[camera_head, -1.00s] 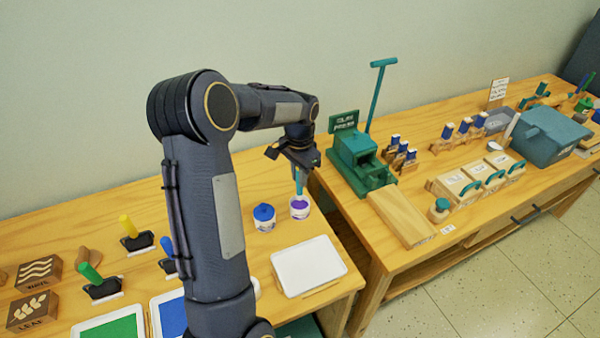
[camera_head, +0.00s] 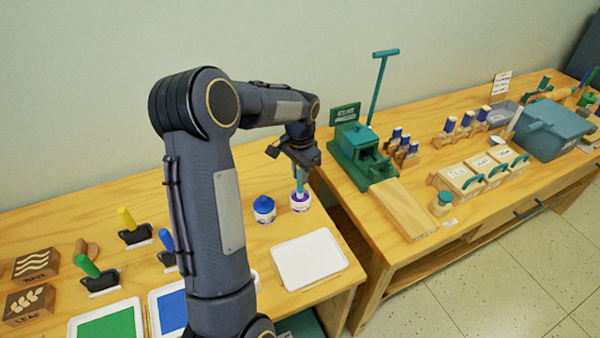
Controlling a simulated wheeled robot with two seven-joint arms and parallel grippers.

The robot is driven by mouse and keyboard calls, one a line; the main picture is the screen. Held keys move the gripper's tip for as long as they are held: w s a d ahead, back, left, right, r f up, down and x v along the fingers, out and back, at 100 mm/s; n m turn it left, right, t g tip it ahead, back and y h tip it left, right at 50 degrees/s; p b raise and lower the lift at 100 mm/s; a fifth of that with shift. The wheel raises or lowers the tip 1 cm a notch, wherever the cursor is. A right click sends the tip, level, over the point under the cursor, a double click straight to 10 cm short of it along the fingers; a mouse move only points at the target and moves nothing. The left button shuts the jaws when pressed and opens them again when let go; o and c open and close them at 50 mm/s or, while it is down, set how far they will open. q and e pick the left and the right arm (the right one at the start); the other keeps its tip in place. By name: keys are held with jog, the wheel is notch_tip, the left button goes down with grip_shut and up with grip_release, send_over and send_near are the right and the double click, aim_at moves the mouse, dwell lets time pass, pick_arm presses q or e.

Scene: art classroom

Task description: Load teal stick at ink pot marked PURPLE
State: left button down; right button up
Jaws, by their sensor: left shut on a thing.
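The teal stick (camera_head: 299,181) hangs upright from my left gripper (camera_head: 298,164), which is shut on its top end. Its lower end is at or inside the mouth of the ink pot with purple ink (camera_head: 300,203), a white jar near the right end of the left table. Whether the tip touches the ink cannot be told. The pot's label is too small to read. A second white pot with a blue top (camera_head: 264,210) stands just left of it. My right gripper is not in view.
A white tray (camera_head: 308,261) lies in front of the pots. Green (camera_head: 108,326) and blue (camera_head: 171,313) pads and several handled tools lie at left. A gap separates the left table from the right one, which holds a green press (camera_head: 361,155) and a wooden ramp (camera_head: 402,208).

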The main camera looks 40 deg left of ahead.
pick_arm(q)
jog(key=shift+f+b, duration=0.3)
jog(key=shift+f, duration=0.3)
dwell(1.1)
jog(key=shift+r+p, duration=2.8)
jog(key=shift+r, duration=0.8)
jog(key=shift+f, duration=0.1)
